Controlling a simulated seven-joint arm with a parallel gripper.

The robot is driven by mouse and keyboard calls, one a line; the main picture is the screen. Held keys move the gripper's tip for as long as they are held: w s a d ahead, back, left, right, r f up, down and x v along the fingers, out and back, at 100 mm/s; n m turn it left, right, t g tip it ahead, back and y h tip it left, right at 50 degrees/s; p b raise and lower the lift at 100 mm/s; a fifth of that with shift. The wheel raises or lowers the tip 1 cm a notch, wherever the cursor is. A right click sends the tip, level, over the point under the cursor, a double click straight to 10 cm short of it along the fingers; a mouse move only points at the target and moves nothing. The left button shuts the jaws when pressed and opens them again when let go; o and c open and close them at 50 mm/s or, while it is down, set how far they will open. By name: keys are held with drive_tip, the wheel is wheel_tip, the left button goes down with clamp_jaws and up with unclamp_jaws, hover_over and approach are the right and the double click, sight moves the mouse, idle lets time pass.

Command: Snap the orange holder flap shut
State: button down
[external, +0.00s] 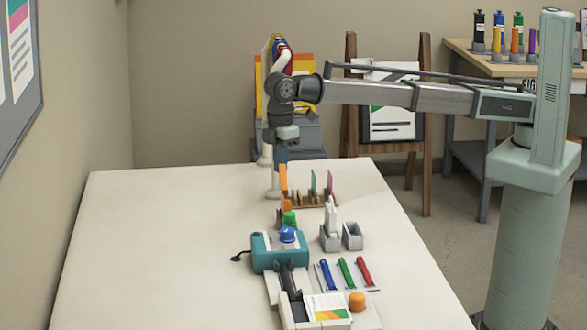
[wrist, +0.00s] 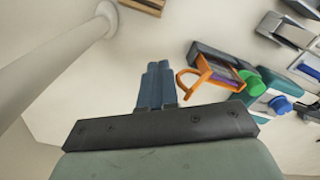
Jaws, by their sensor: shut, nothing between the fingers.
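The orange holder (wrist: 222,83) is just right of my fingers in the wrist view. Its orange flap (wrist: 190,73) stands up as an open frame, and a purple panel shows behind it. In the external view the raised orange flap (external: 283,177) stands upright at the far middle of the table, with a lower orange part (external: 286,206) in front. My gripper (external: 281,160) is just above the flap in that view. In the wrist view the blue fingers of my gripper (wrist: 158,66) are together and empty, with a small gap to the flap. Whether they touch it cannot be told from outside.
A teal machine with a blue knob (external: 275,251) and a green knob (external: 290,218) stand nearer. A wooden rack (external: 313,198) and grey holders (external: 352,236) are to the right. A white post (wrist: 60,50) rises left of my fingers. The table's left side is clear.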

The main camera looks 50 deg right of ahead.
sight(284, 175)
drive_tip(key=shift+s+a, duration=0.15)
idle(0.5)
drive_tip(key=shift+s+a+f, duration=0.15)
drive_tip(key=shift+s+a, duration=1.35)
drive_tip(key=shift+s, duration=0.2)
drive_tip(key=shift+s+a, duration=1.35)
drive_tip(key=shift+s, duration=0.05)
drive_tip(key=shift+r, duration=0.25)
drive_tip(key=shift+a+r, duration=0.2)
drive_tip(key=shift+r, duration=0.5)
drive_tip(key=shift+w+d+r, duration=0.2)
drive_tip(key=shift+w+r, duration=0.05)
drive_tip(key=shift+r, duration=0.4)
drive_tip(key=shift+w+d+r, duration=0.15)
drive_tip(key=shift+d+r, duration=0.05)
drive_tip(key=shift+r, duration=0.85)
drive_tip(key=shift+w+d+r, duration=0.15)
drive_tip(key=shift+r, duration=0.85)
